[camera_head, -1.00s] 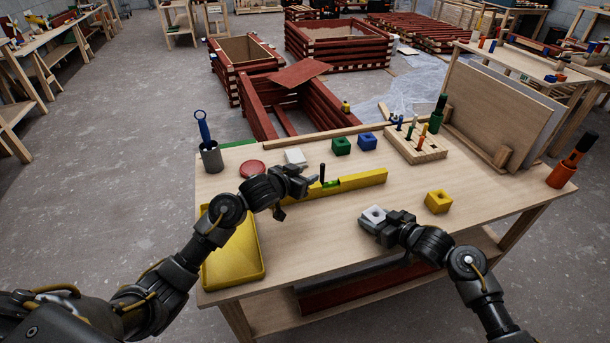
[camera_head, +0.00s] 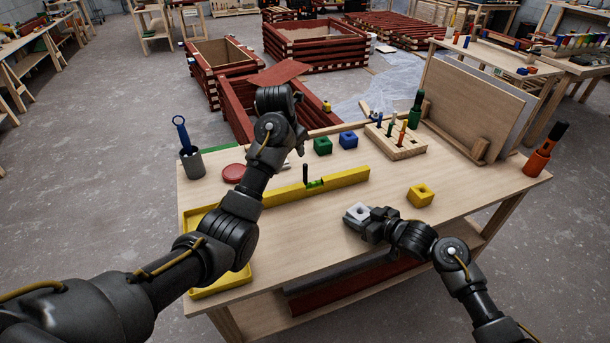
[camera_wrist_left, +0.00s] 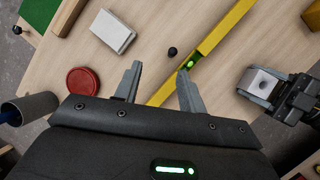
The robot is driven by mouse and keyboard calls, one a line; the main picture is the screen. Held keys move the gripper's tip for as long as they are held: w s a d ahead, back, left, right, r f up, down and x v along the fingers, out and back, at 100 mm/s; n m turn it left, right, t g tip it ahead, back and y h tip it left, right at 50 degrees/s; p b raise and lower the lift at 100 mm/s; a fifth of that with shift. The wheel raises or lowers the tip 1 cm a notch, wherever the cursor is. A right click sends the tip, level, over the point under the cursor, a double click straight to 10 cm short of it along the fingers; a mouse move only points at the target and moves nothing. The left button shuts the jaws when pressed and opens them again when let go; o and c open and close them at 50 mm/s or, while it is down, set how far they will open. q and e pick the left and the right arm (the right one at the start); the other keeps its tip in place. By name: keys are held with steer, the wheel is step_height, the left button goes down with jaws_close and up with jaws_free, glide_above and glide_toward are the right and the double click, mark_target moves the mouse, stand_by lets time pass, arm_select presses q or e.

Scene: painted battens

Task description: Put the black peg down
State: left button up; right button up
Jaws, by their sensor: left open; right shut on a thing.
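The black peg (camera_head: 305,173) stands upright on the table, close behind the yellow level (camera_head: 340,180). In the left wrist view the peg (camera_wrist_left: 172,51) is seen from above, apart from the level (camera_wrist_left: 212,45) and beyond my fingertips. My left gripper (camera_wrist_left: 158,72) is open and empty; in the head view it is raised above the table's back part, its fingers partly hidden. My right gripper (camera_head: 371,224) is shut on a light grey block with a hole (camera_head: 356,214), low over the table's front; whether the block touches the table is unclear.
A red disc (camera_head: 233,173), a grey cup (camera_head: 192,164) with a blue tool and a yellow tray (camera_head: 190,220) are at left. Green (camera_head: 322,146), blue (camera_head: 348,140) and yellow (camera_head: 420,195) blocks and a peg rack (camera_head: 395,142) stand further right. A white block (camera_wrist_left: 112,32) lies near the peg.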

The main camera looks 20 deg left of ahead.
mark_target(305, 165)
arm_select(q)
steer(key=w+d+f, duration=0.1)
steer(key=f, duration=0.2)
steer(key=w+f+n, duration=0.1)
steer(key=f, duration=0.3)
steer(key=w+d+f+n+g, duration=0.1)
steer(key=f, duration=0.2)
steer(key=shift+w+d+f+h, duration=0.25)
steer(key=shift+w+d+h, duration=0.05)
steer(key=shift+d, duration=0.05)
jaws_close()
stand_by(0.4)
